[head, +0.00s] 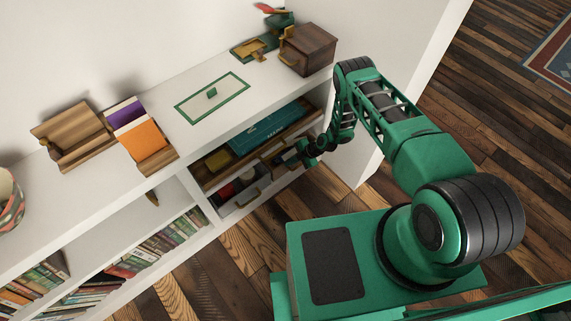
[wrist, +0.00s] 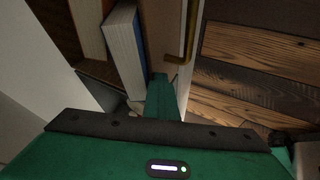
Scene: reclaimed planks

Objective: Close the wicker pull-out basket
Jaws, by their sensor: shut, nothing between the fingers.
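Below the white counter in the head view, a brown-edged pull-out (head: 297,128) stands open with its contents showing. A second, pale-fronted pull-out (head: 237,203) with a brass handle sits below it, contents also showing. I cannot make out a wicker weave on either, so I cannot tell which is the basket. My gripper (head: 308,151) is shut and empty at the right end of these pull-outs. In the wrist view, my gripper (wrist: 161,88) points down beside books and a pale front with a brass handle (wrist: 183,40). Contact with the front is unclear.
A teal box (head: 268,127) lies in the upper pull-out. The counter holds a wooden box (head: 307,49), a green-bordered panel (head: 212,97) and wooden holders (head: 72,137). Bookshelves (head: 130,260) stand at lower left. Plank floor (head: 275,210) is clear before the unit.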

